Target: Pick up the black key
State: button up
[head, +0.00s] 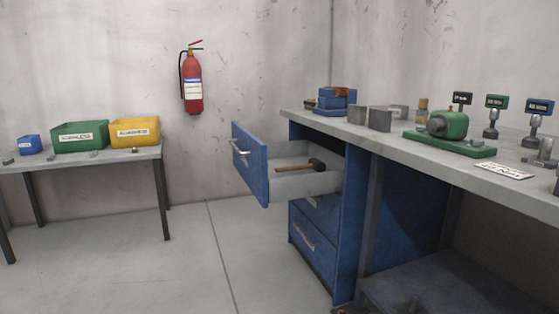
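I cannot make out a black key in the head view. The top drawer (252,165) of the blue cabinet is pulled open, and a hammer (300,166) with a wooden handle lies in it; no key shows in the visible part of the drawer. Several small items lie on the left table (75,163), too small to identify. My gripper cannot be made out in this view. Small dark shapes at the bottom edge are cut off and unclear.
The grey workbench (400,148) carries a blue vise (335,102), metal blocks (379,119), a green machine (449,127), small displays and a white label (503,171). Blue, green (80,137) and yellow (134,132) bins stand on the left table. A fire extinguisher (193,83) hangs on the wall. Floor between is clear.

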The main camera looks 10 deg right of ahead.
aim_at(459, 97)
jog(key=z, duration=1.45)
